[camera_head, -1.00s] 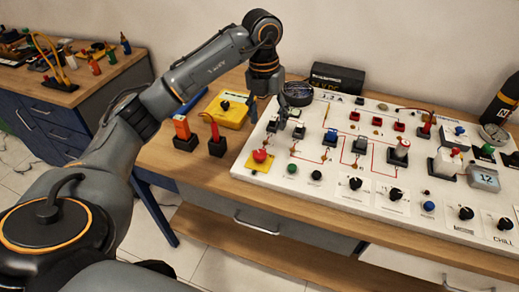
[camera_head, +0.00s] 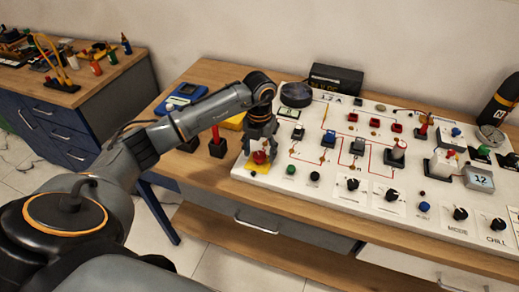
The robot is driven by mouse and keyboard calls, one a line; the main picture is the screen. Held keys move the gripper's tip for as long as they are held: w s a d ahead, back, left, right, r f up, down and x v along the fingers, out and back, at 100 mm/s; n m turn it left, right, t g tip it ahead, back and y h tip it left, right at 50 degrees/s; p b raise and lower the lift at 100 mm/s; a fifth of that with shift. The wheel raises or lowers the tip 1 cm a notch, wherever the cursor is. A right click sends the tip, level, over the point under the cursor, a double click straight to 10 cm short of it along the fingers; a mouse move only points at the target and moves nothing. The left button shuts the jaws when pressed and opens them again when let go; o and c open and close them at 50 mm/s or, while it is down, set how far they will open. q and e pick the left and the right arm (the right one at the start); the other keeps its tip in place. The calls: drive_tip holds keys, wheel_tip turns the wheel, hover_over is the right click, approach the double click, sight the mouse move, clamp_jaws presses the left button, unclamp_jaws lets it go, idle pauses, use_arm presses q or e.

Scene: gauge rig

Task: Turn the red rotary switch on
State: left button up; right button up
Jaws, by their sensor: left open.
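A red round knob (camera_head: 260,157) sits on a yellow plate (camera_head: 257,168) at the near left corner of the white panel (camera_head: 325,195). My left gripper (camera_head: 260,150) points down over this knob with its fingers open, one on each side of it. I cannot tell whether the fingers touch it. Another switch, grey with red parts (camera_head: 398,150), stands farther right on the panel, clear of the gripper. My right gripper is not in view.
The panel carries several black dials (camera_head: 391,196), push buttons and red blocks. A black box (camera_head: 336,78) stands behind it. A red-handled tool (camera_head: 217,142) and a blue device (camera_head: 186,95) are left of the panel, near my forearm. A dark bottle (camera_head: 503,102) stands at the right.

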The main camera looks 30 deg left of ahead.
use_arm(q)
drive_tip(key=shift+f, duration=0.1)
drive_tip(key=c, duration=1.2)
